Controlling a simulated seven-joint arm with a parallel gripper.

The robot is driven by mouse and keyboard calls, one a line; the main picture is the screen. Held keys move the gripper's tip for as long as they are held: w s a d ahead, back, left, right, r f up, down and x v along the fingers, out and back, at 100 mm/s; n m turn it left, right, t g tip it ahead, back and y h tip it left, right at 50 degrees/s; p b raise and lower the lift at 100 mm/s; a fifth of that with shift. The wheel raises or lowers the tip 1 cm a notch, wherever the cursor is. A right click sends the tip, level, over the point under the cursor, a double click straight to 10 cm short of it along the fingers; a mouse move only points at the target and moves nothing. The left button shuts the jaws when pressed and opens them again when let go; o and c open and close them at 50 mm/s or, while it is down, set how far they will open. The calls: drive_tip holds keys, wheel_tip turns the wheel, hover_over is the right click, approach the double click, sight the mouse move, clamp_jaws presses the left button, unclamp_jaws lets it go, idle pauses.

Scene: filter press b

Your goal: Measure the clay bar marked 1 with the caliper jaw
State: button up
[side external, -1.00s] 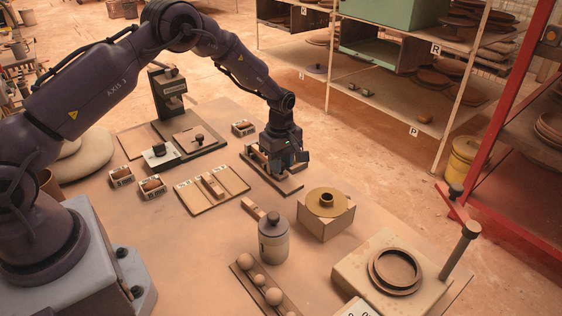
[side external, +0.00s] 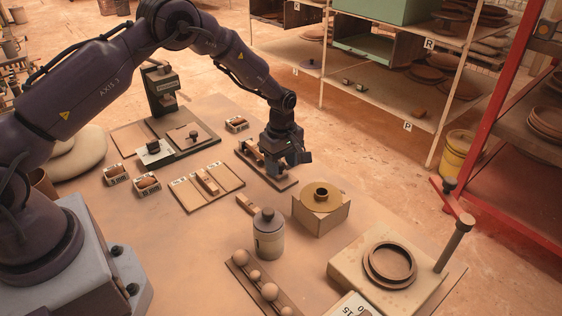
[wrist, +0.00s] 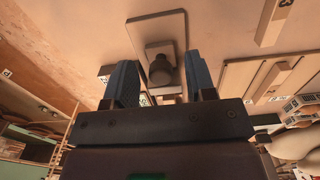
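My gripper (side external: 287,163) is low over a small dark base board (side external: 246,150) that carries the upright caliper fixture. In the wrist view its two blue fingers (wrist: 161,80) are apart, with a dark round knob (wrist: 160,70) on a pale block between them. I see no clear contact with the knob. The caliper jaw is partly hidden by my gripper. A clay bar (side external: 208,183) lies across the slotted board with small number labels, left of the gripper. Another bar (side external: 247,203) lies loose on the table. I cannot read which is marked 1.
A round disc on a block (side external: 322,196) and a grey jar (side external: 268,238) stand in front of the gripper. A press stand (side external: 165,90) is behind, left. Small labelled boxes (side external: 147,184) sit left. A ringed mould block (side external: 390,265) is at front right.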

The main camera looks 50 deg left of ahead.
wheel_tip(320, 180, up, 13)
idle(0.6)
drive_tip(key=s+d+r+m+t, duration=0.1)
drive_tip(key=s+r+m+t, duration=0.1)
drive_tip(key=s+r+m, duration=0.4)
drive_tip(key=s+d+r+m+t, duration=0.1)
drive_tip(key=s+r+m, duration=0.5)
drive_tip(key=s, duration=0.8)
drive_tip(key=s+d+r+m+t, duration=0.2)
drive_tip(key=s+r+m, duration=0.4)
drive_tip(key=s, duration=0.4)
drive_tip(key=shift+d+r+t, duration=0.2)
drive_tip(key=shift+d+t, duration=0.1)
